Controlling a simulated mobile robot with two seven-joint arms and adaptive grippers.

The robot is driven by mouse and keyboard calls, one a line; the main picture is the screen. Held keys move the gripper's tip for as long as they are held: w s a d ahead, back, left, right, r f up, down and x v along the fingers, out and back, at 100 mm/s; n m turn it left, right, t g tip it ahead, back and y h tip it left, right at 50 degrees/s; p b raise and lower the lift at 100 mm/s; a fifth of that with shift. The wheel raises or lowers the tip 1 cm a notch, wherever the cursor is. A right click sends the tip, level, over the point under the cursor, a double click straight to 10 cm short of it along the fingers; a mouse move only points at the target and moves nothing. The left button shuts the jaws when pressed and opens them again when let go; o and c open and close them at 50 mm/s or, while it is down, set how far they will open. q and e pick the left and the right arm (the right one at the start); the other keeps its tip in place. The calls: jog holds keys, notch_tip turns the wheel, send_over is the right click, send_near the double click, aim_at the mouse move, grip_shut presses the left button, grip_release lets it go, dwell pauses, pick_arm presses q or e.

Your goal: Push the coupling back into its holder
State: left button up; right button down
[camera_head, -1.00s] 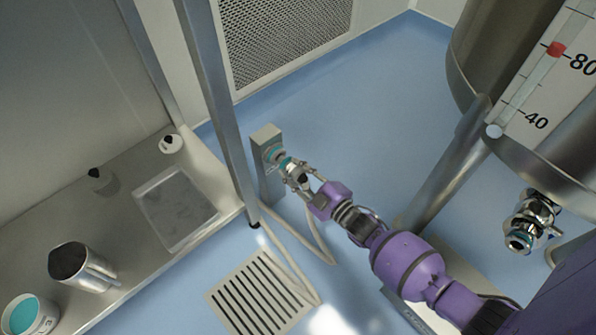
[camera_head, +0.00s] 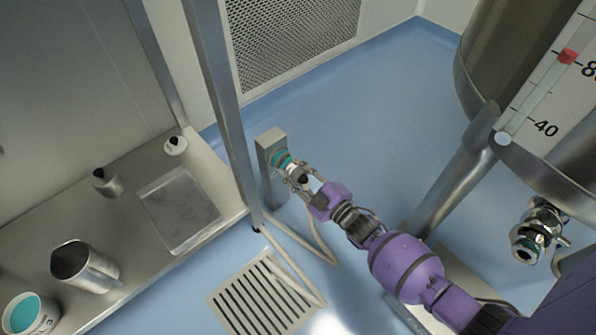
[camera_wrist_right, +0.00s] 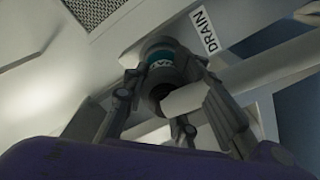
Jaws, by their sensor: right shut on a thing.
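The coupling (camera_head: 293,170) is a short metal piece with a teal band, at the front of its holder (camera_head: 271,142), a grey box on a post by the frame upright. My right gripper (camera_head: 302,181) is shut on the coupling, in line with the holder. In the right wrist view the coupling (camera_wrist_right: 160,62) with its teal band sits between the fingers of my right gripper (camera_wrist_right: 166,88), against a pale surface beside a "DRAIN" label (camera_wrist_right: 204,33). I cannot tell how deep it sits. My left gripper is not in view.
A pale hose (camera_head: 318,238) hangs below the holder to the floor, near a floor drain grate (camera_head: 262,300). A steel bench (camera_head: 140,245) with a jug (camera_head: 92,268) and tray (camera_head: 180,208) stands left. A large tank (camera_head: 500,65) with a metal leg (camera_head: 452,180) stands right.

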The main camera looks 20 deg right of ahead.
jog(key=shift+w+a+r, duration=0.1)
jog(key=shift+w+a, duration=0.15)
jog(key=shift+w, duration=0.35)
jog(key=c, duration=1.3)
grip_release()
jog(key=shift+c, duration=0.2)
jog(key=v, duration=1.2)
